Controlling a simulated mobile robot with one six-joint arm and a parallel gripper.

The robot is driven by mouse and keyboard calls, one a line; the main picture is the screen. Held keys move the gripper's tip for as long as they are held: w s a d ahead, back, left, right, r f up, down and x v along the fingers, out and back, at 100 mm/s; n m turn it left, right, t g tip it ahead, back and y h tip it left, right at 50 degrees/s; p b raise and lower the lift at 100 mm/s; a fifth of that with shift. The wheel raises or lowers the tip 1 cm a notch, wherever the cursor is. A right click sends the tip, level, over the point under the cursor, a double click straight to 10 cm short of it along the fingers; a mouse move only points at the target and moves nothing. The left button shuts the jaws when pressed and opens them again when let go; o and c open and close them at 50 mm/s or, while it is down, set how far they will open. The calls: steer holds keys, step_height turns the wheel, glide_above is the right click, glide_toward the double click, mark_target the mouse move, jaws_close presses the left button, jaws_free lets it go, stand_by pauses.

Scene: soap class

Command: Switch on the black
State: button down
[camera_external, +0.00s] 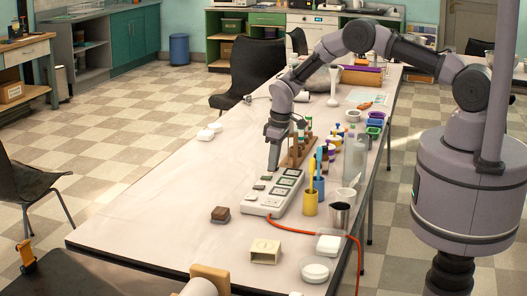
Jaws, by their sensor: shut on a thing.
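A white power strip (262,208) lies on the long table. It has several dark-framed sockets along its right side and several small dark switches (259,187) along its left side. Which switch is the black one, and whether any is on, is too small to tell. My gripper (274,167) points down at the far end of the strip, close above it or touching it; I cannot tell which. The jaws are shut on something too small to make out.
An orange cable (325,234) runs from the strip to the right. A yellow cup (310,204) with brushes, a blue cup and a wooden rack (298,152) stand close by. A brown block (220,214) and a cream box (265,251) sit nearer.

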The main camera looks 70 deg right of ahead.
steer(key=c, duration=1.3)
jaws_free()
steer(key=shift+r, duration=0.1)
steer(key=r+p, duration=0.1)
steer(key=r, duration=0.4)
steer(key=s+r+p, duration=0.1)
steer(key=r+p, duration=0.1)
steer(key=r, duration=0.4)
steer(key=s+r+p, duration=0.1)
steer(key=r, duration=0.5)
steer(key=shift+s+r, duration=0.1)
steer(key=shift+s, duration=0.05)
